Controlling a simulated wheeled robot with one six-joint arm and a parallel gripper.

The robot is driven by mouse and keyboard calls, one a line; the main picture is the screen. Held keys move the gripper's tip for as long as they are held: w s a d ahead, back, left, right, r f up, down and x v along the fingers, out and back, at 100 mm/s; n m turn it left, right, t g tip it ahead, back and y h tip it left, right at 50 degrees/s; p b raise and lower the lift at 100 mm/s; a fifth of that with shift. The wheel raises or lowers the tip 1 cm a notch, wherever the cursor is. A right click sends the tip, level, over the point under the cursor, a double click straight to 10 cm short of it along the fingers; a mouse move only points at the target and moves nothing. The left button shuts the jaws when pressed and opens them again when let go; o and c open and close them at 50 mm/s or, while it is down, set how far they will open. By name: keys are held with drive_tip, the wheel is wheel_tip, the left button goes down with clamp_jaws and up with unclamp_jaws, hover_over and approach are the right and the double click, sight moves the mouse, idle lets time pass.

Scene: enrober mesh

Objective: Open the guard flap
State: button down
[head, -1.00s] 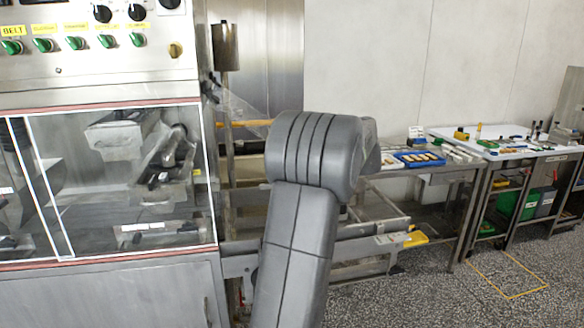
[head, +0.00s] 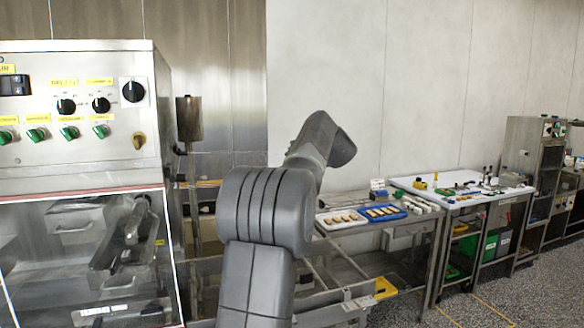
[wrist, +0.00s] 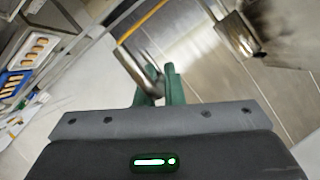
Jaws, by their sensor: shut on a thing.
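My gripper (wrist: 160,90) has green fingers and shows in the wrist view. The fingers are close together on a slim shiny metal bar (wrist: 138,68), which runs up and left from between them. I cannot tell whether this bar belongs to the guard flap. In the head view my arm hides the gripper and what it holds. The steel enrober (head: 75,170) stands at the left, with a clear front window (head: 60,255) in a white and red edge.
Behind my arm is a steel frame (head: 340,305). A white-topped table (head: 462,196) stands beyond.

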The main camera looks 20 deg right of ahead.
drive_tip(key=shift+r, duration=0.3)
drive_tip(key=c, duration=1.6)
unclamp_jaws()
drive_tip(key=shift+a, duration=0.1)
drive_tip(key=shift+o, duration=0.3)
drive_tip(key=shift+f, duration=0.1)
drive_tip(key=b+v, duration=0.3)
drive_tip(key=v, duration=1)
drive_tip(key=shift+s, duration=0.35)
drive_tip(key=shift+w, duration=0.1)
